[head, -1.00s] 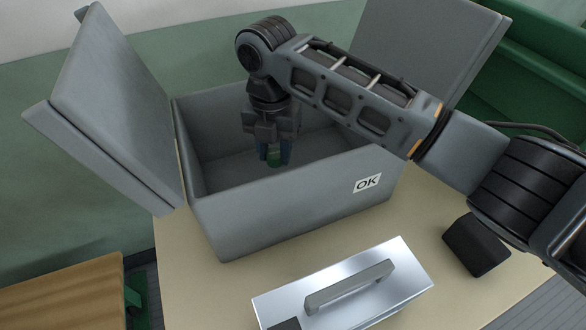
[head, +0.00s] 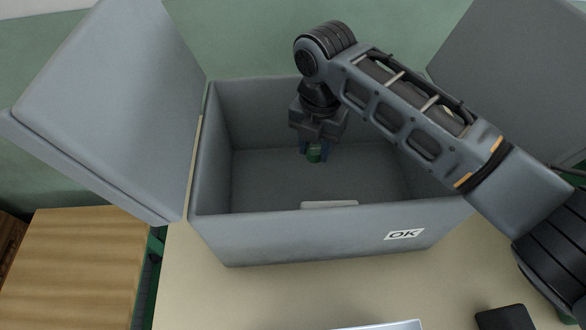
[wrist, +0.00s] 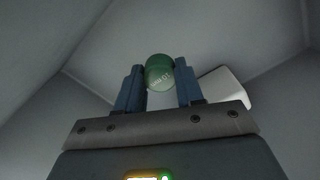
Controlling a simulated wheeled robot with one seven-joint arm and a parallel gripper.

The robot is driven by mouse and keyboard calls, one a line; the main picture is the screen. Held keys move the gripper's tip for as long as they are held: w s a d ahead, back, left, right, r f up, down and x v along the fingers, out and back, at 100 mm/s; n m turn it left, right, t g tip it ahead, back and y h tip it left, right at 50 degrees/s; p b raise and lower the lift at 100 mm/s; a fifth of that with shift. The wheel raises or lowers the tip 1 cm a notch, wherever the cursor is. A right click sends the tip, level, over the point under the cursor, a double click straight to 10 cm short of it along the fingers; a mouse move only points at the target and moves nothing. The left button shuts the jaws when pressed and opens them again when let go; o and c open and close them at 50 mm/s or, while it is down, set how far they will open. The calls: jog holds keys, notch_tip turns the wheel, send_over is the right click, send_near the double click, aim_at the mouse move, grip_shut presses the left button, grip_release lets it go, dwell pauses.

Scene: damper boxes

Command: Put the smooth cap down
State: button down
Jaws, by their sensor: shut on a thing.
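I cannot tell whether the cap touches the box floor.
The box's flaps stand open at left (head: 110,100) and right (head: 520,80). A flat whitish piece (head: 330,204) lies inside near the front wall and shows in the wrist view (wrist: 228,86). A shiny metal lid (head: 385,326) and a black block (head: 506,318) are in front.

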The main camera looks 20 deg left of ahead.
send_over(284, 181)
notch_tip(284, 181, down, 4)
jog(key=shift+w+r+p, duration=0.1)
jog(key=shift+p, duration=0.25)
jog(key=shift+f, duration=2.1)
jog(key=shift+f, duration=0.15)
jog(key=c, duration=0.7)
grip_release()
notch_tip(284, 181, up, 12)
jog(key=shift+r+b, duration=0.2)
jog(key=shift+b, duration=0.15)
jog(key=shift+a, duration=0.1)
